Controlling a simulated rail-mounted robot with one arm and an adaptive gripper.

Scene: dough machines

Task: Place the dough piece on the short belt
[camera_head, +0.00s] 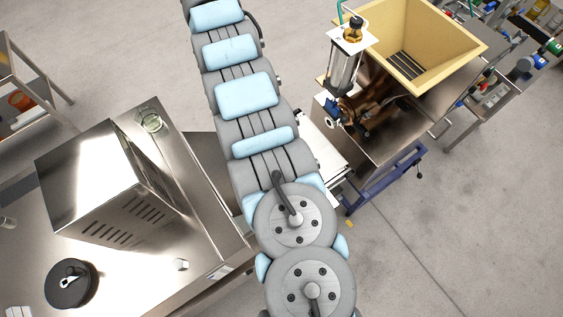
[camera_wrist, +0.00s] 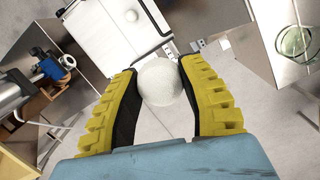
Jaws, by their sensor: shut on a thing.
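The dough piece (camera_wrist: 160,84) is a pale round ball between the two yellow-ribbed fingers of my gripper (camera_wrist: 159,70) in the wrist view. My gripper is shut on it. A white belt surface (camera_wrist: 98,38), seemingly the short belt, lies beyond the fingertips at the top of the wrist view. The held dough looks apart from it, though the height is hard to tell. In the head view the white belt (camera_head: 322,148) shows partly behind my arm; my gripper and the held dough are hidden there.
A machine with a yellow hopper (camera_head: 425,50) stands beside the belt. A steel table (camera_head: 200,200) at left carries a steel box (camera_head: 105,185), a glass bowl (camera_head: 151,121) and a dark round object (camera_head: 71,285). Bare floor (camera_head: 440,230) is at lower right.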

